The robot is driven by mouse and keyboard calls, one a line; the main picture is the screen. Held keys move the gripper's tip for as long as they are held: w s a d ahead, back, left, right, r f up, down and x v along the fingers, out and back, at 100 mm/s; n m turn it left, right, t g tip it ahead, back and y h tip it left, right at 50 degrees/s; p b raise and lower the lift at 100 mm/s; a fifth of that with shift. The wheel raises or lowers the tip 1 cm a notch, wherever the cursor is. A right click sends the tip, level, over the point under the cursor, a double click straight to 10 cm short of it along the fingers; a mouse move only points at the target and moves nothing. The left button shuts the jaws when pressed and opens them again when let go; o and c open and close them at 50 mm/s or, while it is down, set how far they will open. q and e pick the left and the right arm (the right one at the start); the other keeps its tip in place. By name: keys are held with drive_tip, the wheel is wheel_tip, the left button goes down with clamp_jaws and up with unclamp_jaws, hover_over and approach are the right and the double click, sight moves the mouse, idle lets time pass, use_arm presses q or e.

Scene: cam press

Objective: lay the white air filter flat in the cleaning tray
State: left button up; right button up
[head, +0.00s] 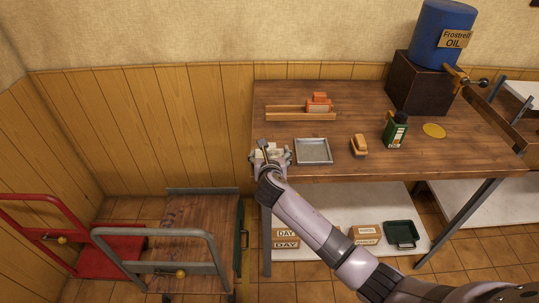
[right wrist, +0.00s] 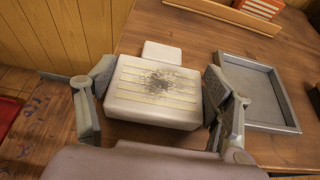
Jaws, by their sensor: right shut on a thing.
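The white air filter (right wrist: 158,92) is a pale ribbed block with a dark dirt smudge on its top. It sits between the two fingers of my right gripper (right wrist: 164,100), which is shut on it at the table's left front corner. In the head view my right gripper (head: 271,156) partly hides the filter. The cleaning tray (right wrist: 262,92) is a shallow grey metal tray just right of the gripper, empty; it also shows in the head view (head: 314,152). I cannot tell whether the filter touches the table. My left gripper is not in view.
A small white piece (right wrist: 162,52) shows just behind the filter. A brush (head: 359,146) and green bottle (head: 395,130) stand right of the tray. A wooden rack (head: 287,116) with an orange item lies behind. A blue oil drum (head: 441,32) stands at the back right.

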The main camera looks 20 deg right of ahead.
drive_tip(key=shift+f, duration=0.15)
drive_tip(key=o, duration=1.2)
